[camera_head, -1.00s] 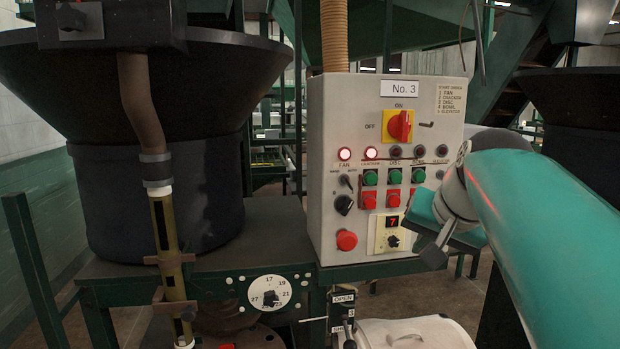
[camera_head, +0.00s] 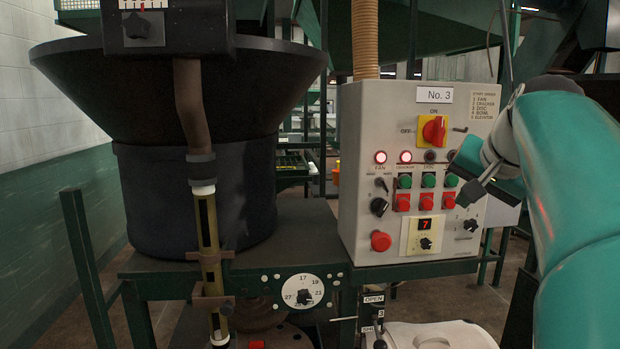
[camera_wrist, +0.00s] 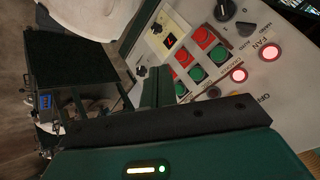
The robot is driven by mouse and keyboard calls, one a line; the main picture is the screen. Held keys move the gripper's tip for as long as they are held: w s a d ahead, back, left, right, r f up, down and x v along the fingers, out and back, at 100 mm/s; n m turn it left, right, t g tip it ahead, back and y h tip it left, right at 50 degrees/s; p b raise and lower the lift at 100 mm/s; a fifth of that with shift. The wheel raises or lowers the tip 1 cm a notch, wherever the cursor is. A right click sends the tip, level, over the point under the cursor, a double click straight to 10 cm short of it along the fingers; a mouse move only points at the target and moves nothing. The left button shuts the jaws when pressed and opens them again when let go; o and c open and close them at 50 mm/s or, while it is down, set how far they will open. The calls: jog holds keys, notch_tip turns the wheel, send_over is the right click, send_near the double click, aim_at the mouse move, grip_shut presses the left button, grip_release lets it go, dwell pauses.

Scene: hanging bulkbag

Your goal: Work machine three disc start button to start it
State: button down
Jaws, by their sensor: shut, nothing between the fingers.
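The No. 3 control panel (camera_head: 360,215) is a light grey box. Its middle green button (camera_head: 428,180), under the DISC label, is the disc start button; it also shows in the wrist view (camera_wrist: 197,73). A red button (camera_head: 427,202) sits below it. The disc lamp (camera_head: 430,156) is dark, while the fan lamp (camera_head: 380,157) and cracker lamp (camera_head: 405,157) glow red. My gripper (camera_head: 470,193) is shut and empty, in front of the panel's right side, just right of the green row. Contact with the panel cannot be told.
A yellow plate with a red on/off switch (camera_head: 434,129) is above the lamps. A red round button (camera_head: 381,241) and black knobs are lower. A dark hopper (camera_head: 195,190) stands left. A white lidded container (camera_head: 440,337) is below the panel.

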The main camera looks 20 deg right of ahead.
aim_at(430, 181)
jog(key=shift+w+d, duration=0.5)
jog(key=shift+w, duration=0.85)
jog(key=shift+w+d, duration=0.5)
jog(key=shift+w, duration=0.9)
jog(key=shift+w+d, duration=0.5)
jog(key=shift+w, duration=0.85)
jog(key=shift+w, duration=0.15)
jog(key=shift+w+d, duration=0.1)
jog(key=shift+w, duration=0.15)
